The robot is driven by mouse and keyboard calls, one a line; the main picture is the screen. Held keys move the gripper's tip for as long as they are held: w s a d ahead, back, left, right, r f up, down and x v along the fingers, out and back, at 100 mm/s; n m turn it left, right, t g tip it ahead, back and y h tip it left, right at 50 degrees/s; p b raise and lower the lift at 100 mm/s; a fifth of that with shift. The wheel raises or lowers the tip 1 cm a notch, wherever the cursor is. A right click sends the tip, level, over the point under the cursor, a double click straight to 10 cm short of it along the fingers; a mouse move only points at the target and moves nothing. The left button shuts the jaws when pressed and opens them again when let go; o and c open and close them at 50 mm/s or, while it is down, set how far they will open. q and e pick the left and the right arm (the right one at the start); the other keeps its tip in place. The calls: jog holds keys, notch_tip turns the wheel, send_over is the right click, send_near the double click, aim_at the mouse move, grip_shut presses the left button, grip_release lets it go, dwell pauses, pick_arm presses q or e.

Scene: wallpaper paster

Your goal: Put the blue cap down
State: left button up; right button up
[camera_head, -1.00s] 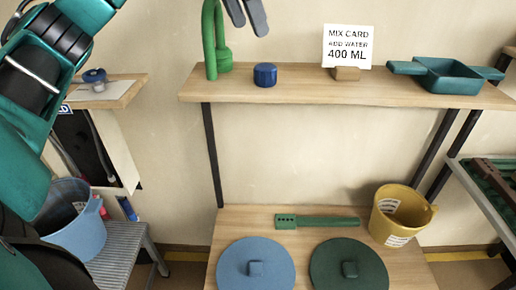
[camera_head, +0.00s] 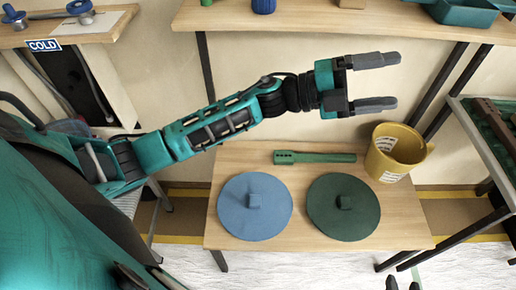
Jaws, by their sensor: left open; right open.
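The small blue cap (camera_head: 263,6) stands on the wooden wall shelf (camera_head: 330,22), cut off by the top edge of the view. My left gripper (camera_head: 375,82) is open and empty, its two grey fingers pointing right. In the picture it lies below the shelf and above the yellow bucket, well apart from the cap. My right gripper (camera_head: 402,284) shows only as two dark, separated fingertips at the bottom edge. It is open, with nothing seen between the tips.
The low wooden table (camera_head: 300,228) holds a blue round lid (camera_head: 235,220), a dark green round lid (camera_head: 325,220), a green paddle (camera_head: 325,157) and a yellow bucket (camera_head: 410,142). A teal tray (camera_head: 465,12) sits at the shelf's right. A rack (camera_head: 480,135) stands at right.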

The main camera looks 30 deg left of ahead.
pick_arm(q)
jog(key=s+a+f+n+t+y, duration=0.2)
jog(key=a+f+n+t+y, duration=0.2)
jog(key=f+n+y, duration=0.35)
jog(key=s+a+f+n+t+y, duration=0.2)
jog(key=a+f+n+t+y, duration=0.15)
jog(key=f+n, duration=0.6)
jog(key=s+a+f+n+g+y, duration=0.2)
jog(key=s+f+n+g+y, duration=0.1)
jog(key=s+f+n, duration=0.2)
jog(key=s+a+f+n+g+y, duration=0.3)
jog(key=s+f+n, duration=0.1)
jog(key=s+f, duration=0.4)
jog(key=shift+s+f+n, duration=0.15)
jog(key=shift+s+n, duration=0.25)
jog(key=shift+s, duration=0.05)
jog(key=shift+a, duration=0.1)
jog(key=shift+a, duration=0.1)
